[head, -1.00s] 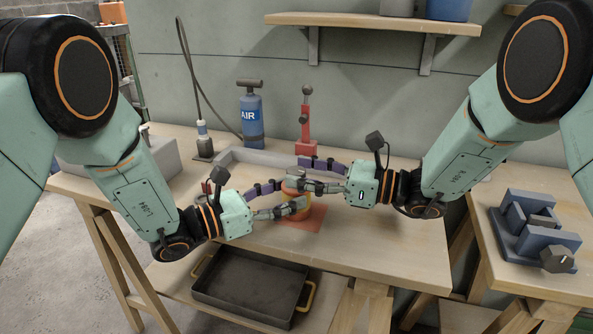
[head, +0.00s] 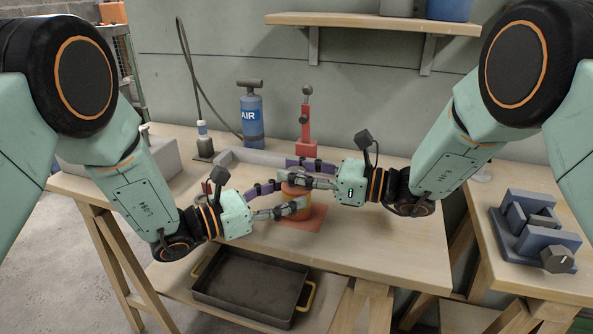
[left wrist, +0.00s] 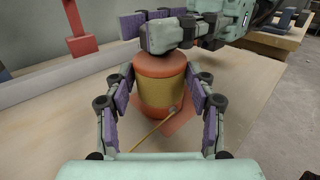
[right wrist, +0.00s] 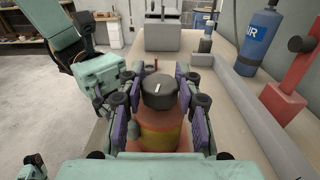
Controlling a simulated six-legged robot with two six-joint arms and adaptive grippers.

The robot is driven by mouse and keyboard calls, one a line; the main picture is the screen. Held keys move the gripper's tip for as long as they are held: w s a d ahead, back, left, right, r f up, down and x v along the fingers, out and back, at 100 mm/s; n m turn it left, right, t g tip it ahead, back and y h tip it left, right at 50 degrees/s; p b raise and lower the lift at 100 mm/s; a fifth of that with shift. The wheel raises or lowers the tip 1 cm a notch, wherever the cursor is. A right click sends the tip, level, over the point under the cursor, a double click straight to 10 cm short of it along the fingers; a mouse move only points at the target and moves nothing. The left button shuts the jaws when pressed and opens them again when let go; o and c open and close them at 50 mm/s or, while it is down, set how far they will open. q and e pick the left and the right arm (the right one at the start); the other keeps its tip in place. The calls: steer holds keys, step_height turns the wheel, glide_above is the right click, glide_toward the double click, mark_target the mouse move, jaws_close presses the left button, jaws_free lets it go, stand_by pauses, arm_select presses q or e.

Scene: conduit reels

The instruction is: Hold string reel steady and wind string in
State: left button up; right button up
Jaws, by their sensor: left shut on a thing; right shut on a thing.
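The orange reel (left wrist: 160,67) with yellow string (left wrist: 162,92) wound on it stands upright on a red-orange base plate (head: 303,224). A loose length of string (left wrist: 150,134) runs from the reel's front to the lower left in the left wrist view. My left gripper (head: 285,199) is shut on the reel's body, one finger on each side. My right gripper (head: 318,175) is above it, shut on the dark round knob (right wrist: 157,90) on top of the reel. My fingers hide most of the reel in the head view.
Behind the reel are a grey rail (head: 234,156), a red lever stand (head: 305,135) and a blue AIR cylinder (head: 251,118). A blue-grey vise (head: 540,228) sits on the right bench. A dark tray (head: 248,287) is below. The bench front is clear.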

steer(key=shift+c, duration=1.4)
steer(key=shift+s+a+m+t+h, duration=0.15)
steer(key=shift+m+t+h, duration=0.75)
steer(key=shift+m+t, duration=0.65)
steer(key=shift+m+t+h, duration=0.75)
steer(key=shift+t+h, duration=0.15)
steer(key=shift+t, duration=0.65)
steer(key=o, duration=1.2)
steer(key=shift+d, duration=0.2)
steer(key=shift+v, duration=5.9)
